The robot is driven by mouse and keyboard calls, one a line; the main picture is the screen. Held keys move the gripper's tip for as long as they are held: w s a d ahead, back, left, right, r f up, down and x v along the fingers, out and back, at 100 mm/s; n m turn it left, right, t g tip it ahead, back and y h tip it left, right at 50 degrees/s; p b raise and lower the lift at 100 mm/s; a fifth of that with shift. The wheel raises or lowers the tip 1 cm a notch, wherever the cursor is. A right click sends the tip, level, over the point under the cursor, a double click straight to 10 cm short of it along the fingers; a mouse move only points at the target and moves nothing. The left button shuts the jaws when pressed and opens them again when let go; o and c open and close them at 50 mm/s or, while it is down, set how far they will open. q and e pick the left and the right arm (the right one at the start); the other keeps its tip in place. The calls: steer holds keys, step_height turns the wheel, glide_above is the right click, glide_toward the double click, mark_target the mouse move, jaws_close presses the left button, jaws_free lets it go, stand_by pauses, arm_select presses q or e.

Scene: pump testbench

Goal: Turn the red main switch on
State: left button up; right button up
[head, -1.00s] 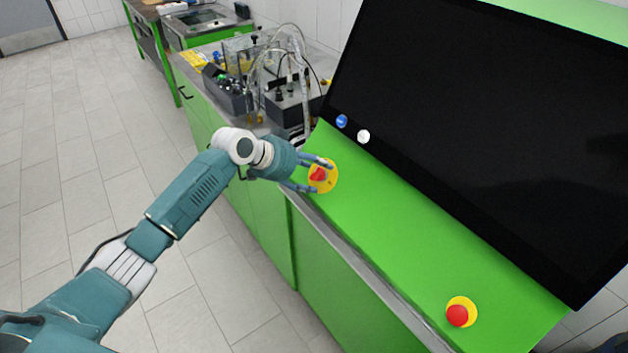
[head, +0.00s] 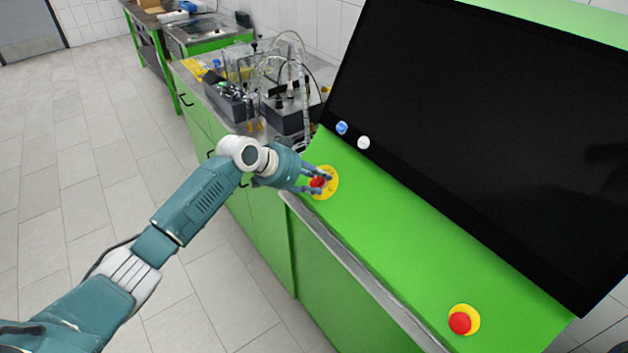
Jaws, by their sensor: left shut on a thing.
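The red main switch (head: 318,182) sits on a round yellow plate (head: 332,184) at the left end of the green sloped console. My left gripper (head: 319,182) reaches in from the left, its two fingers shut on the switch from either side. The fingers hide part of the red knob, and I cannot read its turn position. My right gripper is not in the head view.
A red mushroom button (head: 460,323) on a yellow base is at the console's lower right. A large dark screen (head: 480,130) stands behind the green console (head: 400,240). A blue button (head: 341,128) and a white button (head: 363,143) are on its lower frame. Pump equipment (head: 285,105) stands on the bench behind.

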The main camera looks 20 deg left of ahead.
arm_select(q)
steer(key=shift+f+m+b, duration=0.2)
steer(key=shift+m+b, duration=0.8)
steer(key=shift+m, duration=0.2)
steer(key=shift+r+m, duration=0.15)
steer(key=shift+m, duration=0.35)
steer(key=shift+b, duration=0.3)
steer(key=shift+m+b, duration=0.7)
steer(key=shift+m, duration=1.1)
steer(key=shift+b, duration=0.3)
